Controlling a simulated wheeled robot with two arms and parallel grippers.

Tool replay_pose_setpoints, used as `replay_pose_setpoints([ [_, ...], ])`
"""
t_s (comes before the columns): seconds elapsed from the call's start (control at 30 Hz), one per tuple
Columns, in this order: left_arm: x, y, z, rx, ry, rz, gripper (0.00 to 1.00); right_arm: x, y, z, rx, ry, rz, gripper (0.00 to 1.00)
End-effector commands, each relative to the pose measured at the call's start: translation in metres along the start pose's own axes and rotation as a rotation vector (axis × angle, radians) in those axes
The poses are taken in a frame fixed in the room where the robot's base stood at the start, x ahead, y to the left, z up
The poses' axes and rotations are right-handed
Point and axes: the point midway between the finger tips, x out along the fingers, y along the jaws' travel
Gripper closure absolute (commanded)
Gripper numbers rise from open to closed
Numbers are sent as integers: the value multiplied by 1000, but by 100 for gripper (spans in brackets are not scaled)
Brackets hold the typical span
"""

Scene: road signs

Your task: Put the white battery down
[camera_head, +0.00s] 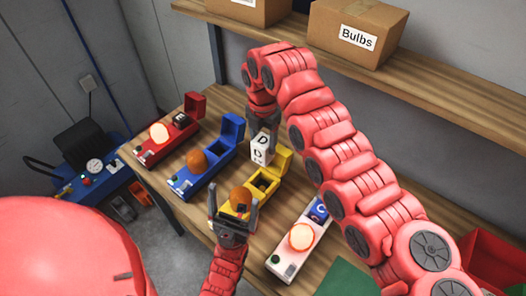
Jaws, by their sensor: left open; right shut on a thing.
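The white battery (261,152), marked with a "D", hangs below my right gripper (263,127), which is shut on it. The battery is between the blue road light (189,184) and the yellow road light (268,179), close to the yellow one's raised lid. I cannot tell whether it touches anything. The yellow light has an open battery compartment and an orange, unlit bulb (240,198). My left gripper (234,206) is open, with its fingers on either side of that bulb. Its fingers partly hide the front of the yellow light.
A red light (148,156) and a white light (286,262) have glowing bulbs. The blue light's lid stands open. A shelf (450,95) with a "Bulbs" box (357,32) runs behind the workbench. A red bin (492,258) is at the lower right.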

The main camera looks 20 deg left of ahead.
Motion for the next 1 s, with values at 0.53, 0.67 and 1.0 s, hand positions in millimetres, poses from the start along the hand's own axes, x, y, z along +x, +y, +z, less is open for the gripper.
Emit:
replay_pose_setpoints([
  [0.53, 3, 0, 0, 0, 0, 0, 3, -11, 1, 0, -1, 0, 2, 100],
  [0.67, 3, 0, 0, 0, 0, 0, 3, -11, 1, 0, -1, 0, 2, 100],
  [1.0, -3, 0, 0, 0, 0, 0, 3, -3, -26, 38, 240, -7, -5, 100],
])
